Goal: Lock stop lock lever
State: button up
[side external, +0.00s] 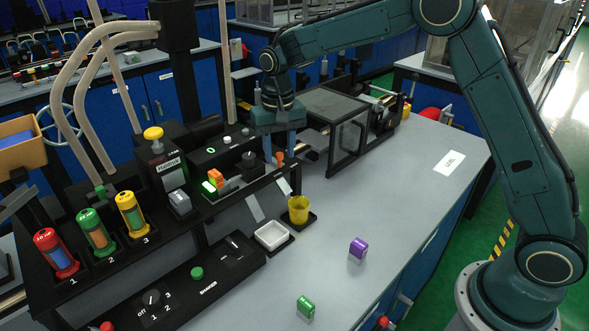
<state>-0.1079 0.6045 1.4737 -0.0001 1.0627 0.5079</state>
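My gripper (279,148) points down over the right end of the black tape unit (228,160). Its two blue fingers look spread apart. A small orange-tipped lever (280,157) shows between or just behind the fingertips; I cannot tell whether they touch it. It may be the stop lock lever, but no label on it can be read. A dark knob (249,157) stands on the unit to the left of the gripper. An orange block (217,175) and a lit green part sit at the unit's front left.
A yellow cup (298,209) and a white tray (272,235) stand in front. A purple block (357,248) and a green block (306,307) lie on the grey bench (400,190). A dark glass-sided box (335,125) stands right of the gripper. Three numbered canisters are at left.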

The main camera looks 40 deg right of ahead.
jog(key=shift+c, duration=0.2)
grip_shut()
jog(key=shift+d+n, duration=0.15)
jog(key=shift+n, duration=0.15)
jog(key=n, duration=0.1)
jog(key=d+n, duration=0.1)
jog(key=n, duration=0.2)
jog(key=shift+w+d, duration=0.25)
jog(key=shift+w, duration=0.05)
jog(key=shift+w+d+n, duration=0.2)
jog(key=shift+d+n, duration=0.05)
jog(key=shift+n, duration=0.6)
jog(key=shift+w+d+n, duration=0.2)
jog(key=shift+w+n, duration=0.05)
jog(key=shift+n, duration=0.65)
jog(key=shift+w+d+n, duration=0.2)
jog(key=shift+d+n, duration=0.05)
jog(key=shift+n, duration=0.6)
jog(key=shift+o, duration=0.2)
grip_release()
